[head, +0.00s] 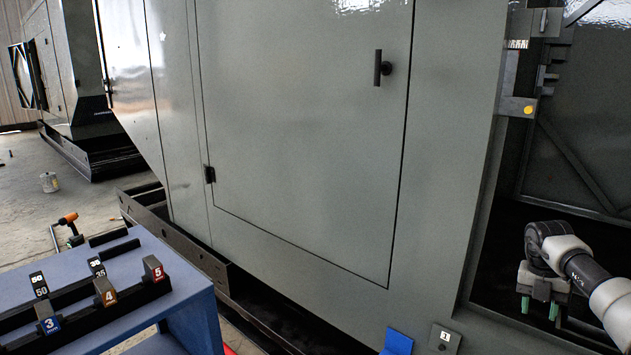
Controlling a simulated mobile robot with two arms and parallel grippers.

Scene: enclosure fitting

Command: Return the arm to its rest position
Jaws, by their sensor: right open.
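My right arm (592,284) comes in from the lower right edge, in front of the dark opening of the enclosure. My right gripper (539,308) hangs at its end with the green-tipped fingers pointing down. The fingers are apart and nothing shows between them. My left gripper is not in view.
The grey-green enclosure (300,130) fills the middle, its door shut, with a black handle (378,68). A blue table (188,290) at lower left bears a black rack with numbered blocks (105,292). A blue piece (397,342) and a grey plate (445,340) stand at bottom right.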

